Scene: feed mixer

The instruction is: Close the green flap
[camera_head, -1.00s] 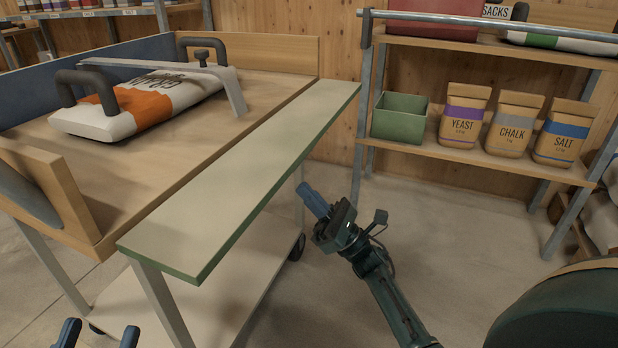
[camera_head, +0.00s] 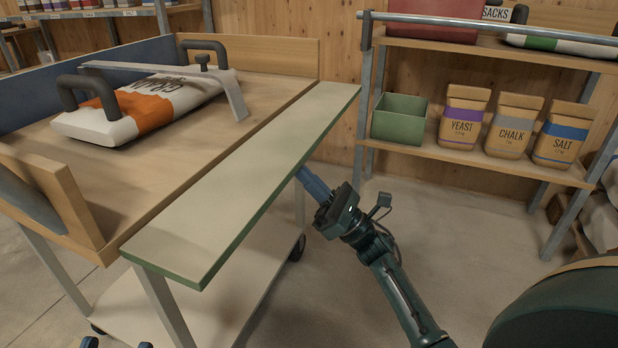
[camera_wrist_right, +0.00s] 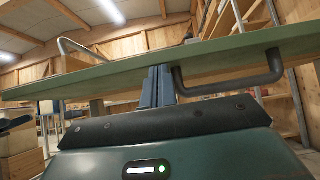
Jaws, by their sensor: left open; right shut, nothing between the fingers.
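The green-edged flap (camera_head: 250,185) extends level from the near right side of the cart's wooden top. In the right wrist view the flap's underside (camera_wrist_right: 110,84) spans the picture, with a grey bar handle (camera_wrist_right: 232,88) below it. My right gripper (camera_head: 306,176) is shut and empty, its blue fingertips at the flap's outer edge. In the right wrist view its fingers (camera_wrist_right: 158,76) reach up to the underside, left of the handle; whether they touch it I cannot tell. My left gripper (camera_head: 117,343) is open at the bottom edge of the head view, mostly cut off.
A white and orange sack (camera_head: 150,103) lies on the cart top under a grey clamp bar (camera_head: 236,95). A wooden end board (camera_head: 50,195) stands at the cart's near end. A shelf with a green bin (camera_head: 399,118) and paper bags stands behind right.

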